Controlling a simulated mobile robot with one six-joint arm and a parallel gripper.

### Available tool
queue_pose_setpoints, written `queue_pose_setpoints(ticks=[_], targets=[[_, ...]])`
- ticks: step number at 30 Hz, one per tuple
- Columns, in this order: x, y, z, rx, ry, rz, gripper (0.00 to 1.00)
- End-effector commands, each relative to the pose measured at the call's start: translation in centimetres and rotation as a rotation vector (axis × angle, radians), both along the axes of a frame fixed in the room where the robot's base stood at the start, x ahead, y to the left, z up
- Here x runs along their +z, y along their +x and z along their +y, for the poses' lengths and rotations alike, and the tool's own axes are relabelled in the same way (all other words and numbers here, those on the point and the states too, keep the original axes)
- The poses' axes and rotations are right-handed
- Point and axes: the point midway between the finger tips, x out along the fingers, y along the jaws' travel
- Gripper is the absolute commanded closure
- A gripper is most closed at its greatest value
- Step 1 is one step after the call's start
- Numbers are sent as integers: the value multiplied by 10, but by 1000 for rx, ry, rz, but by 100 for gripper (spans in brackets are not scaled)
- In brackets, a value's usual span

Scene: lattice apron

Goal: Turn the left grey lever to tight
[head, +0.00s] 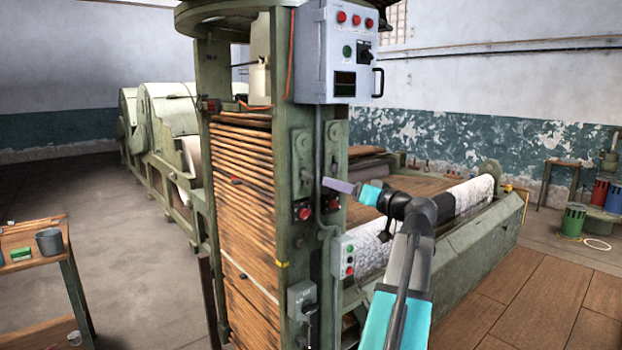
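Two grey-green lever-like fittings are fixed side by side on the green machine post. The left one (302,145) is on the post's left face, and the right one (334,140) is on the face beside it. Both look roughly upright, but they are small, and I cannot read any tight marking. My gripper (326,182) reaches in from the right, pointing left, its pale tip in front of the post just below the right fitting. The tip is right of and below the left fitting and looks apart from it. I cannot make out separate fingers.
Red knobs (303,212) sit below the fittings. A grey control box (338,60) hangs above, and a small button box (343,257) and a switch box (302,298) sit lower down. Stacked wooden slats (240,190) fill the left side. Wooden floor (540,290) is clear at right.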

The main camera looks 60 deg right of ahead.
Motion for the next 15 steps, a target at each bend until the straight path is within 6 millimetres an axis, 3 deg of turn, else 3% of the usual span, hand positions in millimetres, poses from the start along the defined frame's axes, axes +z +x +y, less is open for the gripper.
queue_pose_setpoints(ticks=[8, 15], targets=[[1, 14, -5, 1, 2, 0, 39], [2, 43, -15, 3, 2, 0, 39]])
